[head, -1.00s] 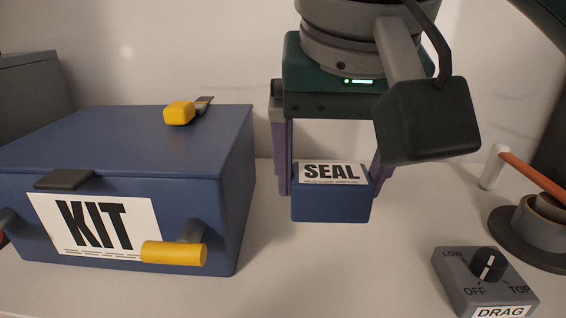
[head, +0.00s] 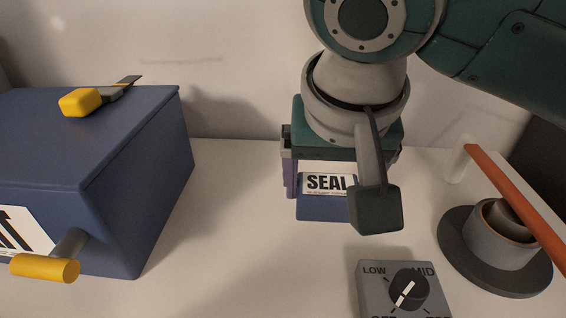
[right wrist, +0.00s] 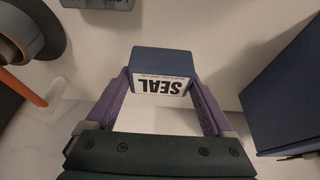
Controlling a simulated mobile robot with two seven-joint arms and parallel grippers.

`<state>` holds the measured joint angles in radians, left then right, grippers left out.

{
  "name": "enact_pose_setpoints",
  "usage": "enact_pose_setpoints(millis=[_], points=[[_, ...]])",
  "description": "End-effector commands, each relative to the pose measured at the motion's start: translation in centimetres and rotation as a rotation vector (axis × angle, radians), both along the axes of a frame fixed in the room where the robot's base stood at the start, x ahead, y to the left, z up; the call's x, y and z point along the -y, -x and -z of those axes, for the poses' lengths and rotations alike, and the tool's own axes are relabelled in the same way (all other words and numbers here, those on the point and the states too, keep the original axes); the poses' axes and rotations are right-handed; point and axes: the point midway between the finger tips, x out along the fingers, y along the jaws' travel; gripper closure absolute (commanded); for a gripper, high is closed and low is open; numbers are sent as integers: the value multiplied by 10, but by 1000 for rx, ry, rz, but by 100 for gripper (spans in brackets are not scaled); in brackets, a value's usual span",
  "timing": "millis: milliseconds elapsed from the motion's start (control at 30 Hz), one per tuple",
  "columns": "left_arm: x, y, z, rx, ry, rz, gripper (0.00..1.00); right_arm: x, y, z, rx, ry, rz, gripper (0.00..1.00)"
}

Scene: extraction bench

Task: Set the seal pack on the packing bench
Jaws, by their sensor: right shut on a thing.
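The seal pack (head: 322,209) is a small blue box with a white label reading SEAL. My right gripper (head: 330,182) is shut on it, one purple finger on each side. In the right wrist view the seal pack (right wrist: 162,62) sits between the fingertips of the right gripper (right wrist: 160,88), its label upside down. The pale bench top (head: 240,240) lies below; I cannot tell whether the pack touches it. Part of the pack's right side is hidden behind my wrist camera. My left gripper is not in view.
A blue kit box (head: 150,190) with a yellow handle stands at the left, a yellow-handled tool (head: 85,101) on its lid. A grey dial box (head: 375,285) is in front. A round dark-based fixture (head: 495,250) with an orange bar (head: 515,200) stands right. Bench between kit box and pack is clear.

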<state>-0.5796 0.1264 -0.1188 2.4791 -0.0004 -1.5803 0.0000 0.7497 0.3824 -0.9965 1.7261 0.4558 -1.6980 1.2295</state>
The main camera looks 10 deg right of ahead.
Motion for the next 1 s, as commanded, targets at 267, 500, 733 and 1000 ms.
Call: enact_pose_setpoints(millis=[267, 500, 733, 1000], points=[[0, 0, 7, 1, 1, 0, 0, 1, 0, 33, -1, 2, 1, 71], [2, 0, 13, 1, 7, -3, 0, 0, 0, 66, 0, 1, 0, 71], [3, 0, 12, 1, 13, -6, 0, 0, 0, 66, 2, 0, 0, 71], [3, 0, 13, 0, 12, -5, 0, 0, 0, 69, 1, -1, 0, 2]])
